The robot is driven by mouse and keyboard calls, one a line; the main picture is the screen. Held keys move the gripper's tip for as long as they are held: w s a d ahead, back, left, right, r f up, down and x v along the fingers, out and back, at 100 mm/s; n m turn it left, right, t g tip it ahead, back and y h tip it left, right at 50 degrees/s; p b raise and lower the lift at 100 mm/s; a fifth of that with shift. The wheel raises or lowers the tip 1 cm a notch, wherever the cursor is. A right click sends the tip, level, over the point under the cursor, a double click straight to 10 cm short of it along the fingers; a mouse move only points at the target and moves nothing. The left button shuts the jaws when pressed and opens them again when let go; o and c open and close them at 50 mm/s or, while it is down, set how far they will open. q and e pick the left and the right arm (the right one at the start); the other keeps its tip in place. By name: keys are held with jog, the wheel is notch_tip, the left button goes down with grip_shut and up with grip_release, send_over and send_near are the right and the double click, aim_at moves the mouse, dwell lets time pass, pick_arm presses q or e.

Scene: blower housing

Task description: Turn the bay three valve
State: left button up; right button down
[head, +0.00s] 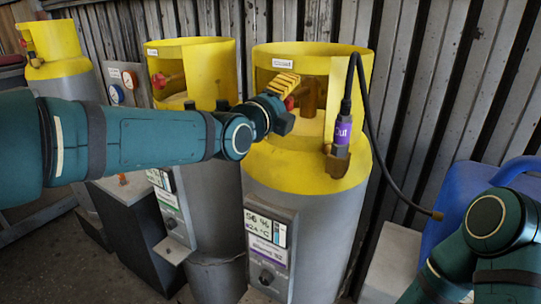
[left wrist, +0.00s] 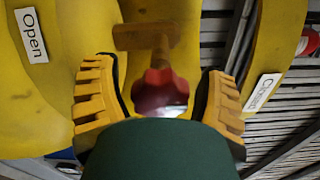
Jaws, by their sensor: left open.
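The right yellow-topped gas cylinder (head: 262,155) has a red valve knob (head: 290,103) on a brass stem inside its collar. In the left wrist view the same knob (left wrist: 158,92) sits centred between the fingers. My left gripper (head: 283,86) is at the collar opening; it is open, its yellow fingers on either side of the knob (left wrist: 160,78) with gaps visible. The knob's lower part is hidden by my gripper's body. The collar carries an "Open" label (left wrist: 33,35) and a "Closed" label (left wrist: 262,91). My right arm shows at lower right; its gripper is out of sight.
A second cylinder (head: 200,60) with its own red knob (head: 160,80) stands left of it, and a third (head: 58,50) farther left. A black hose (head: 375,160) with a purple-tagged fitting (head: 342,132) hangs at the right. A blue container (head: 455,205) stands lower right.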

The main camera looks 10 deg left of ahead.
pick_arm(q)
jog(key=n, duration=0.6)
jog(key=shift+f, duration=0.1)
jog(key=n, duration=0.5)
jog(key=shift+n+b, duration=0.4)
jog(key=n, duration=0.9)
jog(key=shift+n+p, duration=0.3)
jog(key=v, duration=1.4)
jog(key=w+f+g, duration=0.1)
jog(key=f, duration=0.3)
jog(key=w+f+n+g+y+p, duration=0.1)
jog(key=f, duration=0.4)
jog(key=w+f+g+y+p, duration=0.1)
jog(key=f, duration=0.4)
jog(key=shift+w+d+f+n+g, duration=0.15)
jog(key=shift+d+f+n+g, duration=0.1)
jog(key=shift+d+n+g, duration=0.05)
notch_tip(320, 180, down, 17)
jog(key=s+a+n+g+y+p, duration=0.1)
jog(key=s+g+p, duration=0.1)
jog(key=g, duration=0.2)
jog(key=shift+n, duration=0.3)
pick_arm(e)
jog(key=r, duration=0.1)
jog(key=s+r, duration=0.1)
jog(key=r, duration=0.2)
jog(key=shift+s+a, duration=0.35)
jog(key=shift+a, duration=0.05)
